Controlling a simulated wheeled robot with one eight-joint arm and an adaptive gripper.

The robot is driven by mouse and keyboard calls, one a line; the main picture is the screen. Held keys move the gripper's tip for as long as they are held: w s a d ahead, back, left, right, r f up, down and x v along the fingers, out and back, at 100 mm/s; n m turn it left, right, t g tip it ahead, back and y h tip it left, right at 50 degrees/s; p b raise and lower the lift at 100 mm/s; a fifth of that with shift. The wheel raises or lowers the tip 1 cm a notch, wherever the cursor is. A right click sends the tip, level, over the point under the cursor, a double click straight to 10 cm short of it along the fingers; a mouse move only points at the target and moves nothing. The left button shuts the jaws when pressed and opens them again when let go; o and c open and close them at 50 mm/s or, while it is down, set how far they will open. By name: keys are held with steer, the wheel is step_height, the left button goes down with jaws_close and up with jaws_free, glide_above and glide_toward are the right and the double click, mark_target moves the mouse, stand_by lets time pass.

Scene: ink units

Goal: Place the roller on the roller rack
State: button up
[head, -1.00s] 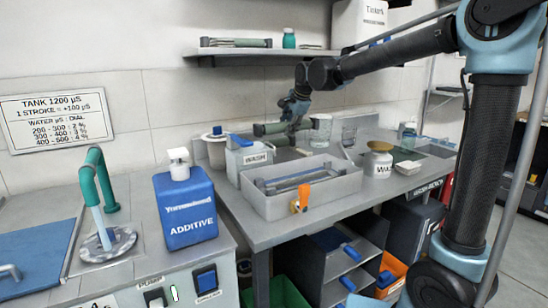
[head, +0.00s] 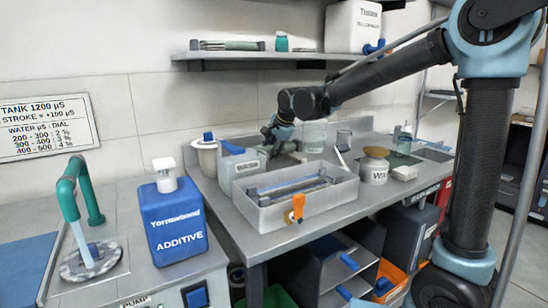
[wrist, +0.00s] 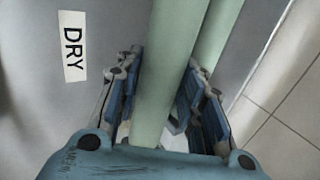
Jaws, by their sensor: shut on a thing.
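A pale green roller (wrist: 168,65) runs lengthwise between the blue fingers of my gripper (wrist: 166,64) in the wrist view. My gripper is shut on it. A second pale green strip (wrist: 221,30) shows just right of it; I cannot tell whether it is another roller. A grey surface with a "DRY" label (wrist: 72,47) lies left of the roller. In the head view my gripper (head: 270,146) is low at the back of the counter, behind the grey tray, and the roller is mostly hidden. I cannot clearly identify the roller rack.
The grey tray (head: 254,219) with dark rods and an orange valve stands in front. A grey-white box (head: 241,165) is left of my gripper, and a white jar (head: 374,172) is to the right. The wall shelf (head: 255,53) overhangs the counter.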

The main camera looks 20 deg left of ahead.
step_height(320, 180, down, 3)
steer(key=shift+r, duration=0.2)
steer(key=o, duration=1.3)
steer(key=v, duration=1.2)
steer(key=shift+r, duration=0.1)
